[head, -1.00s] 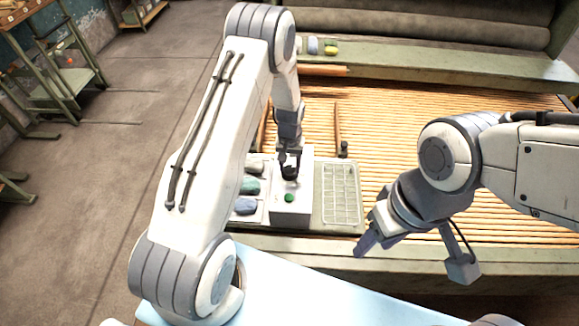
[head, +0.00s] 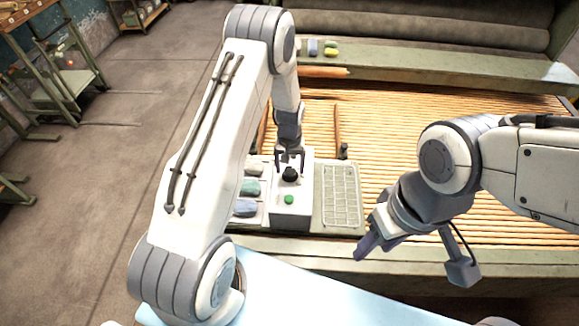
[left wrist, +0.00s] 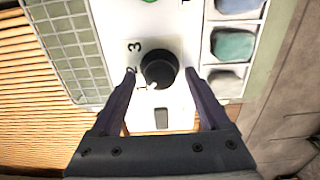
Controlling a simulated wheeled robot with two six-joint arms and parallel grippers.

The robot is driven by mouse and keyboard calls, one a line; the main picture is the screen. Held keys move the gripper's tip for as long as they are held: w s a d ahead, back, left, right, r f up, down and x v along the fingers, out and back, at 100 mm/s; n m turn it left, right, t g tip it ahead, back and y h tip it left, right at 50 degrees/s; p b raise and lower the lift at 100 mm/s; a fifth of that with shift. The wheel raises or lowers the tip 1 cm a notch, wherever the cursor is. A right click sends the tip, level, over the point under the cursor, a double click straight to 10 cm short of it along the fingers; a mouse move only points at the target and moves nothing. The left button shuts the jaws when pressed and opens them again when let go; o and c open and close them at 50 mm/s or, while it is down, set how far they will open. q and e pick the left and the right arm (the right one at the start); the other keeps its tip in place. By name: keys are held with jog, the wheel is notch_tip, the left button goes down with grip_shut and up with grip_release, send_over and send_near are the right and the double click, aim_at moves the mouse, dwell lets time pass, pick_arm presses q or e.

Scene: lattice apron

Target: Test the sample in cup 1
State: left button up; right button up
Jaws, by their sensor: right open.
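A white tester box (head: 278,212) stands on the bench with a black dial (head: 290,174) and a green button (head: 289,199) on top. In the left wrist view, numbers 2 and 3 show beside the dial (left wrist: 158,68), and a white mark on its edge lies near what looks like 1. My left gripper (head: 289,157) is open just above the dial, one finger to each side in the wrist view (left wrist: 160,80). Three sample cups (head: 250,187), with bluish, green and grey contents, sit left of the box; their numbers are unreadable. My right gripper (head: 364,248) is open and empty.
A pale gridded tray (head: 341,195) lies right of the box. A slatted wooden bed (head: 450,160) stretches behind and to the right. Small coloured items (head: 330,48) sit on the far ledge. A shelf rack (head: 60,80) stands far left.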

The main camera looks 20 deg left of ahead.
aim_at(290, 170)
pick_arm(q)
notch_tip(290, 170, up, 10)
jog(key=b, duration=0.1)
jog(key=shift+r+b, duration=0.2)
jog(key=shift+b, duration=0.15)
dwell(0.5)
jog(key=s+d+r+m, duration=0.5)
jog(key=s+d+r, duration=0.6)
jog(key=s+d, duration=0.15)
jog(key=s+d+r+m, duration=0.1)
jog(key=s+r+m, duration=0.1)
jog(key=s, duration=0.6)
jog(key=s+d+r+m+h, duration=0.1)
jog(key=s+d+r+m, duration=0.1)
jog(key=s, duration=0.7)
jog(key=shift+s+d+m, duration=0.15)
jog(key=shift+s+m, duration=0.1)
jog(key=shift+m, duration=0.65)
grip_shut()
